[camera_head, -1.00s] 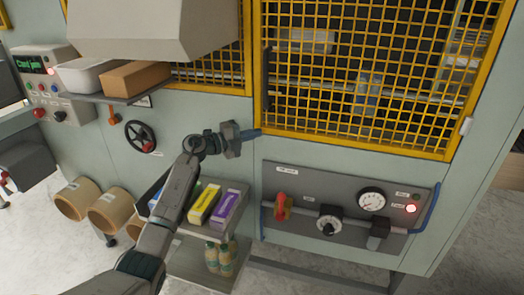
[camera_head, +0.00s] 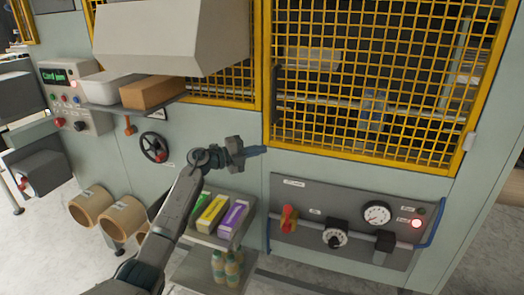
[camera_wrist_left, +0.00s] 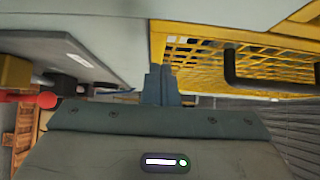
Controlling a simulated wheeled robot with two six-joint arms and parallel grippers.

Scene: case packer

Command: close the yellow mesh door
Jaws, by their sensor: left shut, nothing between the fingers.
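The yellow mesh door (camera_head: 268,60) stands on the right side of the machine front, with dark machinery behind its mesh. A dark handle (camera_head: 275,82) is on its left side; the handle also shows in the left wrist view (camera_wrist_left: 232,68). I cannot tell for sure how far ajar the door is. My left gripper (camera_head: 262,150) is shut and empty, its fingertips close to the door's lower left corner. In the left wrist view the fingers (camera_wrist_left: 161,84) point toward the yellow frame (camera_wrist_left: 158,38); contact cannot be told. My right gripper is out of view.
Below the door is a grey panel (camera_head: 300,196) with a red valve handle, a dial and a gauge. A shelf with coloured cartons (camera_head: 212,212) is under my left arm. A large grey housing (camera_head: 165,45) overhangs at upper left, above a handwheel (camera_head: 154,147).

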